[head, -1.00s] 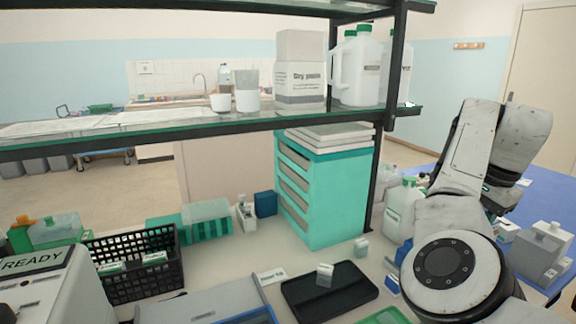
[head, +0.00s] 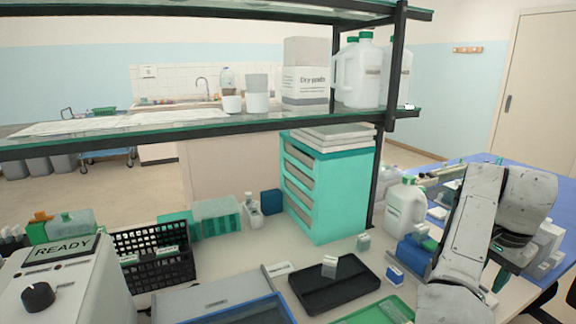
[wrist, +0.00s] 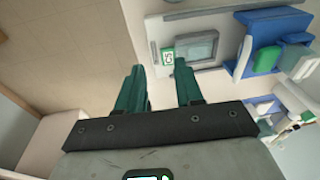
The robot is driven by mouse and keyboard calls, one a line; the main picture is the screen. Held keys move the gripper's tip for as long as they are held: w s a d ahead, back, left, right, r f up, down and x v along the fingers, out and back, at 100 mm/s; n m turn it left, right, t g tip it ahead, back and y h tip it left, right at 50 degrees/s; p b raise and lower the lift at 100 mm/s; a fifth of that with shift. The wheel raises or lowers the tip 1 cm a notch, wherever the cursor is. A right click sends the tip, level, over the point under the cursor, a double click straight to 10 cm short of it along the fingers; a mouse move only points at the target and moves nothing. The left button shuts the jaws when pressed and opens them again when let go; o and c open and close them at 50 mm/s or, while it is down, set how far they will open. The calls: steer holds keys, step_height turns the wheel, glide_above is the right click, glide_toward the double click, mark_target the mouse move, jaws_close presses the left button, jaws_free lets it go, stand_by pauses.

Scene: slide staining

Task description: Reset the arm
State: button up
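My gripper (wrist: 159,67) shows in the wrist view as two dark teal fingers with a gap between them. It is open, and nothing shows between the fingers. Beyond the fingertips is a light device with a grey screen (wrist: 198,48) and a green-and-white label. In the head view my grey-white arm (head: 467,235) is folded at the right, over the right end of the bench. I cannot make out the fingers clearly there.
A white jug (head: 404,210), a black tray (head: 318,299) and a blue-and-white box (head: 394,273) stand left of my arm. A teal drawer cabinet (head: 338,205), a black basket (head: 165,275) and a shelf post (head: 375,185) are farther left. A blue-topped table (head: 440,195) lies behind.

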steer(key=s+f+n+h, duration=0.3)
steer(key=s+f+n, duration=0.2)
steer(key=s+f, duration=1.1)
steer(key=s+a+f+n+y, duration=0.1)
steer(key=s+a+f+n, duration=0.3)
steer(key=s+a, duration=0.5)
steer(key=s+a+f+n+y, duration=0.2)
steer(key=s+a+f+n, duration=0.2)
steer(key=s, duration=0.7)
steer(key=a+f, duration=0.2)
steer(key=a, duration=0.2)
steer(key=shift+s+a+f+g+y, duration=0.15)
steer(key=shift+s+a+g+y, duration=0.1)
steer(key=shift+a+g+y, duration=0.1)
